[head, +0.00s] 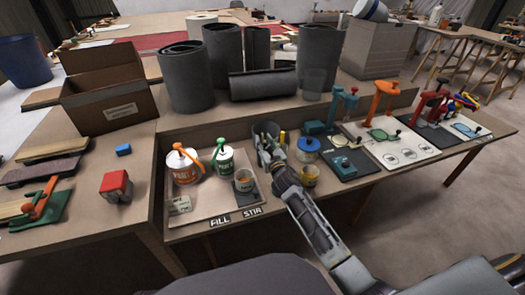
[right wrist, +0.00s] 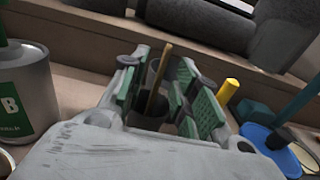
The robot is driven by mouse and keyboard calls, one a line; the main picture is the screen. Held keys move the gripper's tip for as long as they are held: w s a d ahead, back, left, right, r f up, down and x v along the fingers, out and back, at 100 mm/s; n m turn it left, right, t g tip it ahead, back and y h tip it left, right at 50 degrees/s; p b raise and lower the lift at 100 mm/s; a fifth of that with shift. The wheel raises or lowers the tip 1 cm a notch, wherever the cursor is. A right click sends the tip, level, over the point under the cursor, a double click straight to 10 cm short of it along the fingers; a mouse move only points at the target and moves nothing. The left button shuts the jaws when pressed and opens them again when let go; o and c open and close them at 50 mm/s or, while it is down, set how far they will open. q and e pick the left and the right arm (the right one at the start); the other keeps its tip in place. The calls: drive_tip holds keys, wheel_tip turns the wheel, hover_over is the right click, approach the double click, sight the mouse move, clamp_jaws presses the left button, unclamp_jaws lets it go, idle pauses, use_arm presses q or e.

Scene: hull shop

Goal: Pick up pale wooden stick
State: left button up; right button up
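A pale wooden stick (right wrist: 155,85) stands tilted in the right wrist view, with its lower end in a dark grey cup (head: 265,128). My right gripper (head: 266,155) is at the cup. In the right wrist view its green-padded fingers (right wrist: 160,92) are apart, one on each side of the stick, with gaps visible between pads and stick. The stick is hard to make out in the head view, where the gripper covers part of the cup. My left gripper is not in view.
A white container with an orange handle (head: 184,166), a green-labelled can (head: 223,162) and a small cup (head: 244,180) stand to the left. A yellow rod (right wrist: 229,90) is close to the right finger. Grey rolls (head: 262,85) are behind.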

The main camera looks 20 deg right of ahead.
drive_tip(key=shift+w, duration=1.05)
clamp_jaws()
